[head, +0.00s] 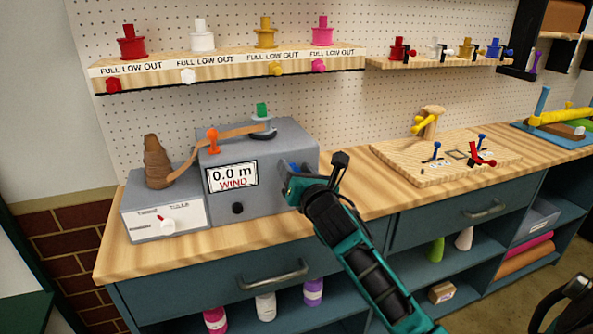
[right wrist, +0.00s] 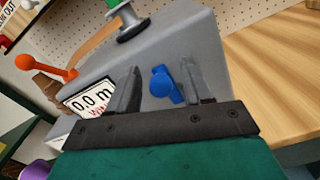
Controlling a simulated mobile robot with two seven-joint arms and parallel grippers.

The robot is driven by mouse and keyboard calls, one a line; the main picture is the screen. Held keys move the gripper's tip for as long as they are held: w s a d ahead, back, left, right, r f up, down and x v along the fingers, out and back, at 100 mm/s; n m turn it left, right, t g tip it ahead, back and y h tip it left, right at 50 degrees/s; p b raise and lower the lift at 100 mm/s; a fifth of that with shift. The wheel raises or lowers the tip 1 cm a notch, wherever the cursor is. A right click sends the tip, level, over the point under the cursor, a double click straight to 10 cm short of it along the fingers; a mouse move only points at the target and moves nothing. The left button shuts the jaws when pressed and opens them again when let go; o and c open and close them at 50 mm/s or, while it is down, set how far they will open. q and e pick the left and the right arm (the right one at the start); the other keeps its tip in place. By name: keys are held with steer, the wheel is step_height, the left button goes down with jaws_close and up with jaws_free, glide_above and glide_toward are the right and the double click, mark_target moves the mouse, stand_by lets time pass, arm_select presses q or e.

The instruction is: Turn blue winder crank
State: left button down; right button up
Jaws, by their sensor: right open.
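The blue winder crank (right wrist: 162,84) is on the side of a grey winder box (head: 262,191) whose display reads "0.0 m WIND". In the right wrist view the crank's round blue knob and short arm lie between the two fingers of my right gripper (right wrist: 168,88), with gaps on both sides. My right gripper is open. In the head view only a bit of blue (head: 294,168) shows beside the gripper, which hides most of the crank. My left gripper is not clearly in view.
The box has an orange lever (head: 212,138) and a green-topped spool (head: 262,120). A wooden board (head: 450,160) with small blue and red levers lies to the right. Bare counter (head: 352,205) lies between box and board.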

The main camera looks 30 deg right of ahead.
steer(key=shift+c, duration=0.2)
jaws_close()
steer(key=shift+d+m, duration=0.1)
steer(key=shift+m, duration=0.2)
